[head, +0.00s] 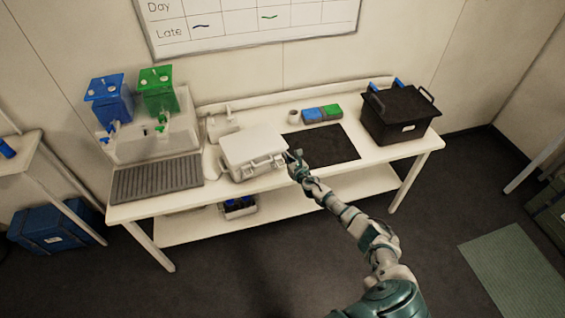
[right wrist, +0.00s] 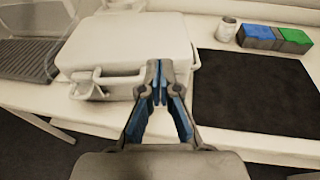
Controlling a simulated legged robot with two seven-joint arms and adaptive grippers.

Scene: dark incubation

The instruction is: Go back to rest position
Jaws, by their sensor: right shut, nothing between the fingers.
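My right arm reaches from the bottom right of the head view to the front of the table. My right gripper (head: 294,157) is shut and empty at the right front corner of a closed white case (head: 252,148). In the right wrist view the gripper (right wrist: 157,66) shows with its fingertips together, in front of the case (right wrist: 130,45) and its handle. I cannot tell whether the fingertips touch the case. My left gripper is not in view.
On the table (head: 375,158) are a dark mat (head: 325,148), a black lidded box (head: 400,115), blue and green blocks (head: 321,114), a small jar (right wrist: 227,28), a grey ribbed tray (head: 157,179) and blue (head: 108,100) and green (head: 158,90) containers. The floor in front is clear.

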